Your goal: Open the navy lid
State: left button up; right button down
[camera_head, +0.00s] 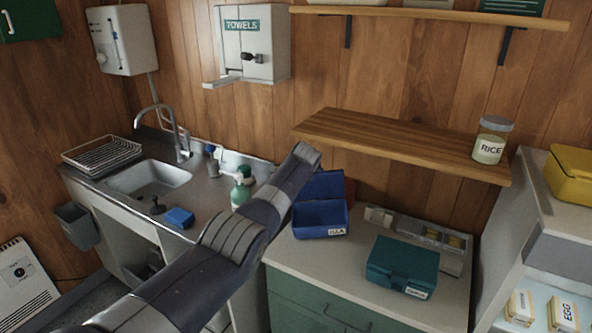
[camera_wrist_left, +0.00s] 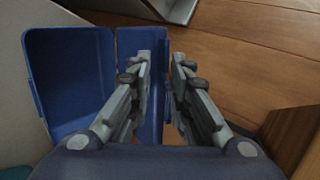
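The navy box (camera_head: 320,222) stands on the counter near the wall, with a white label on its front. Its navy lid (camera_head: 326,186) is raised and stands up at the back, partly hidden by my left arm. In the left wrist view the open box (camera_wrist_left: 68,75) is at left, and the lid (camera_wrist_left: 128,45) is beside it, partly behind a finger. My left gripper (camera_wrist_left: 162,62) is open, with its fingers apart near the lid's edge; contact cannot be told. My left gripper's fingers are hidden in the head view. My right gripper is not in view.
A teal box (camera_head: 400,262) with its lid shut stands right of the navy box. A grey divided tray (camera_head: 455,262) is behind it. A wooden shelf (camera_head: 400,145) with a rice jar (camera_head: 490,142) hangs above. A green bottle (camera_head: 241,192) stands by the sink at left.

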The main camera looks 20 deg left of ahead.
pick_arm(q)
jog(key=shift+s+d+r, duration=0.1)
jog(key=shift+s+r, duration=0.15)
jog(key=shift+r, duration=0.4)
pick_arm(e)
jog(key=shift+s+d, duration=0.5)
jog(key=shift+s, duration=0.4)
pick_arm(q)
jog(key=v, duration=1.1)
jog(key=shift+s+d, duration=0.25)
jog(key=shift+d, duration=0.1)
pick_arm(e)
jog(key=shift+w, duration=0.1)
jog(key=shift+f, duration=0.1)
